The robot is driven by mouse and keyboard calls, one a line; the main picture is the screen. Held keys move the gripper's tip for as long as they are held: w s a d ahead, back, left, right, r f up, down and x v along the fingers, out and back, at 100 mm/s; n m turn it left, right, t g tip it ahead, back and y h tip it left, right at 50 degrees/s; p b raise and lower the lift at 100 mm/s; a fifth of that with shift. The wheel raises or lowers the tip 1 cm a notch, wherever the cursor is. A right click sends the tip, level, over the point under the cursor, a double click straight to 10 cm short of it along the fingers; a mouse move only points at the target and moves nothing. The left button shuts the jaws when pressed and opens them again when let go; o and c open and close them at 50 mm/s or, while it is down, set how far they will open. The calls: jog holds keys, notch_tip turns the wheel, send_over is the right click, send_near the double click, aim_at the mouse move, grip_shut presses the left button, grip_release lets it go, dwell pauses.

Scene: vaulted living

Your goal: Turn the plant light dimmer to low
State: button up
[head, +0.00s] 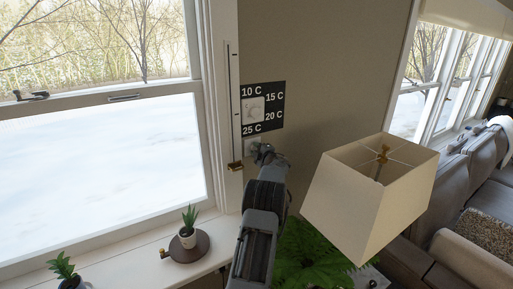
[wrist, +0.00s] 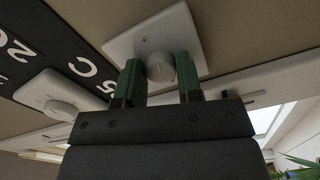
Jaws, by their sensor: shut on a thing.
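The dimmer's round white knob (wrist: 160,67) sits on a square white wall plate (wrist: 185,28) in the wrist view. My gripper (wrist: 160,80) has its two green fingers on either side of the knob and is shut on it. In the head view the plate (head: 251,145) shows just below the black temperature panel (head: 276,91), mostly behind my gripper (head: 257,149). No setting mark on the held knob can be read, so I cannot tell its level.
A second knob (head: 254,109) is on the black panel, close above; it also shows in the wrist view (wrist: 60,109). A brass-handled slider (head: 235,166) is on the window frame to the left. A lampshade (head: 345,205) and fern (head: 305,258) stand right of my arm.

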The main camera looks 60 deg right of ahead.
jog(key=m+p, duration=0.2)
jog(key=m, duration=0.2)
jog(key=shift+m, duration=0.3)
jog(key=shift+m+p, duration=0.6)
jog(key=shift+m, duration=1)
jog(key=shift+f+m, duration=0.1)
jog(key=shift+m, duration=0.2)
jog(key=o, duration=0.9)
jog(key=shift+s+a, duration=0.1)
jog(key=b+v, duration=0.4)
jog(key=v, duration=0.9)
jog(key=shift+s+a, duration=0.2)
jog(key=shift+a, duration=0.05)
